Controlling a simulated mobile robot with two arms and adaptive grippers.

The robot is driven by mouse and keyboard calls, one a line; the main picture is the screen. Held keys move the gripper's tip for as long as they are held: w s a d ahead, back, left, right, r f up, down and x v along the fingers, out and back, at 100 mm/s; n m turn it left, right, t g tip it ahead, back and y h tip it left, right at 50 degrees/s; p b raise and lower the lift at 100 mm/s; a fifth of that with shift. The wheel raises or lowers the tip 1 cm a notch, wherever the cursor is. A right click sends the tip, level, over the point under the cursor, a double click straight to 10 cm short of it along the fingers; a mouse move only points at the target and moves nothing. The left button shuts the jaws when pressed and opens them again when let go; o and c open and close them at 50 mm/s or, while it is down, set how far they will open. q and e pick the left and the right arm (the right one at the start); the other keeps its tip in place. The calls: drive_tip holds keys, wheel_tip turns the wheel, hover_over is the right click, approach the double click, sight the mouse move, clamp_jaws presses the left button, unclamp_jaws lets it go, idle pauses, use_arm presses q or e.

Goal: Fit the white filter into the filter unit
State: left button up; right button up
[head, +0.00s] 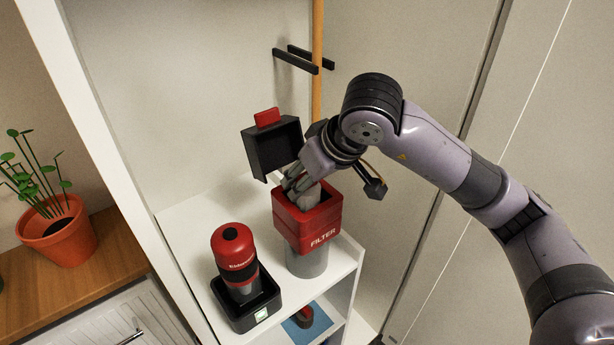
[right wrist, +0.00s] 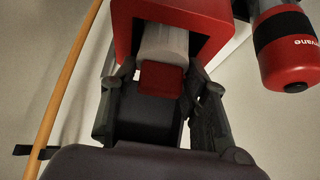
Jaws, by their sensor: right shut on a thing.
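The filter unit (head: 307,225) is a red open-topped box marked FILTER on a grey cylinder; it also shows in the right wrist view (right wrist: 205,20). Its black lid (head: 262,150) with a red tab stands open behind it. The white filter (right wrist: 165,42) is a pale cylinder at the unit's opening, partly inside; its lower end is hidden. My right gripper (head: 300,186) is shut on the filter, reaching down at the box's mouth. A red piece (right wrist: 160,81) shows between the fingers. I cannot tell whether the filter is seated. My left gripper is out of view.
A red and black canister (head: 233,250) stands in a black dock (head: 250,306) left of the unit, on a white shelf (head: 192,225). A wooden pole (head: 317,95) with black bars rises behind. A potted plant (head: 57,238) stands at far left.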

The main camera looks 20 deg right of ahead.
drive_tip(key=shift+f, duration=0.1)
drive_tip(key=shift+f+b, duration=0.3)
drive_tip(key=shift+b, duration=0.25)
drive_tip(key=o, duration=1)
drive_tip(key=shift+o, duration=0.2)
drive_tip(key=shift+a, duration=0.1)
drive_tip(key=shift+r, duration=0.15)
drive_tip(key=shift+r+p, duration=0.4)
drive_tip(key=shift+p, duration=0.35)
drive_tip(key=b+v, duration=0.2)
drive_tip(key=v, duration=0.9)
drive_tip(key=shift+s+r, duration=0.2)
drive_tip(key=shift+r, duration=0.1)
